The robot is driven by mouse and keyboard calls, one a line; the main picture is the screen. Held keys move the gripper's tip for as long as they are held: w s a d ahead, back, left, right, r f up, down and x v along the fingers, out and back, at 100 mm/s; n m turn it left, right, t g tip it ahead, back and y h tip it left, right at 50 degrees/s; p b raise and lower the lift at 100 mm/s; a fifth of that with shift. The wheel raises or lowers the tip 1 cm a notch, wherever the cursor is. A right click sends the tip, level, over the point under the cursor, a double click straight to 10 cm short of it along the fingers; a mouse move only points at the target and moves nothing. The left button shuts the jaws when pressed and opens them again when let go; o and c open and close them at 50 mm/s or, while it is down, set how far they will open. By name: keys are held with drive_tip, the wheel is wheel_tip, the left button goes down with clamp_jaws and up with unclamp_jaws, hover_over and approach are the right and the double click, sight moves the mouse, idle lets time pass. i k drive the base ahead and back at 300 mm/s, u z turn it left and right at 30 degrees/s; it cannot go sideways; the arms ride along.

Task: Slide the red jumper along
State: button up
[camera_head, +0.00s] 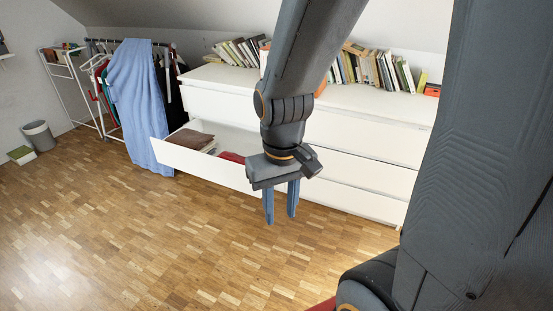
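The red jumper (231,157) lies in the open drawer (212,167) of a white dresser. Only a small strip of it shows above the drawer's front panel, just left of my gripper; the rest is hidden by the panel and my arm. My gripper (281,221) points down, in front of the drawer in the picture. Its two blue fingers are apart with nothing between them. I cannot tell how far it is from the drawer front.
A brown folded cloth (190,139) lies in the drawer's left part. Books (238,52) line the dresser top (222,74). A rack with a blue cloth (138,95) stands left of the drawer. A bin (39,135) is far left. The wooden floor (150,230) in front is clear.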

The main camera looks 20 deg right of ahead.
sight(233, 157)
drive_tip(key=u, duration=0.4)
drive_tip(key=i, duration=2.55)
drive_tip(key=z, duration=1.1)
drive_tip(key=i, duration=0.45)
drive_tip(key=z, duration=0.25)
